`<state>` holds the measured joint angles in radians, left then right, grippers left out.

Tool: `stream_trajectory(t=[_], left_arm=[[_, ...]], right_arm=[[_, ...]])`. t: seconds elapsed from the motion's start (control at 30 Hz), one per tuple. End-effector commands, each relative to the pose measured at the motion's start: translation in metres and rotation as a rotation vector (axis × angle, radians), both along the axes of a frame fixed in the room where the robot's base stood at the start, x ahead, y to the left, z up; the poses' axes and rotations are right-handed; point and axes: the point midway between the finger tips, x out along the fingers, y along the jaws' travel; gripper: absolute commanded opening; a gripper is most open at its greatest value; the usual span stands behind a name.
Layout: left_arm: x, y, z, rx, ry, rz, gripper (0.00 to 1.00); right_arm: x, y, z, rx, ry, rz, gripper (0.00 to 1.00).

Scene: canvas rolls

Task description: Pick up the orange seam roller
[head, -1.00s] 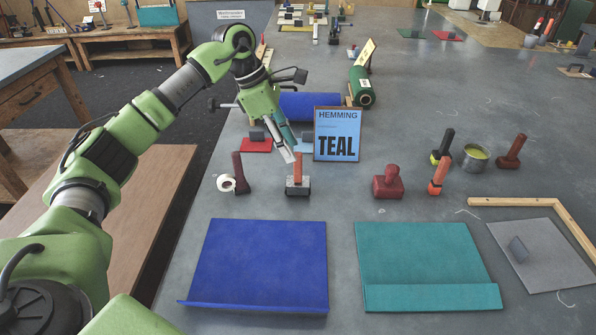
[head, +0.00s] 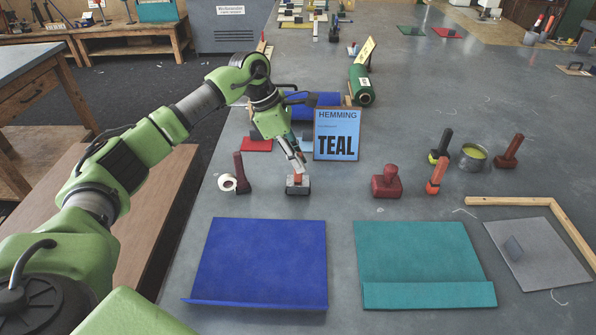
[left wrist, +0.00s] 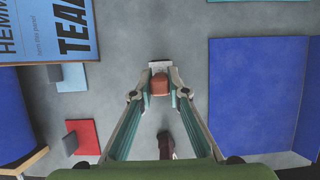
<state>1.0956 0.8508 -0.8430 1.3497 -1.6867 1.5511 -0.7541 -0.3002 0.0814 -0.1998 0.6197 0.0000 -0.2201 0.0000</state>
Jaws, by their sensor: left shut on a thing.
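The orange seam roller (head: 297,189) stands upright on the grey table, its grey block-like head down and its orange handle up. My left gripper (head: 298,171) comes down on it from above and is shut on its handle, with the head still on or very near the table. In the left wrist view the orange handle (left wrist: 160,87) sits between the two fingertips (left wrist: 160,78), with the pale head just beyond it. My fingers hide part of the handle. My right gripper is not in view.
A dark red tool (head: 242,175) and a white tape roll (head: 227,183) stand close at left. The HEMMING TEAL sign (head: 337,135) stands behind. A red stamp-like tool (head: 386,182) and another orange-handled tool (head: 437,177) are at right. Blue (head: 258,262) and teal (head: 420,260) sheets lie in front.

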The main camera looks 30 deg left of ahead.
Motion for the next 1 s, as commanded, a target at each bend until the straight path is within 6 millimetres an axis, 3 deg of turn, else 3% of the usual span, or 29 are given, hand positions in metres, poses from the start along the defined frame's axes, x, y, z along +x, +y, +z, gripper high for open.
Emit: stream_trajectory(t=[0.27,0.7,1.0], left_arm=[[0.002,0.0,0.013,-0.001,-0.006,0.001,0.0],[0.001,0.0,0.092,0.0,-0.004,0.0,0.0],[0.0,0.0,0.101,-0.001,0.0,0.001,0.0]], right_arm=[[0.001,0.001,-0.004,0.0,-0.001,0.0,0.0],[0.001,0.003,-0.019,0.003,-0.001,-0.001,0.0],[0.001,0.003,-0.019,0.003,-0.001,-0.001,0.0]])
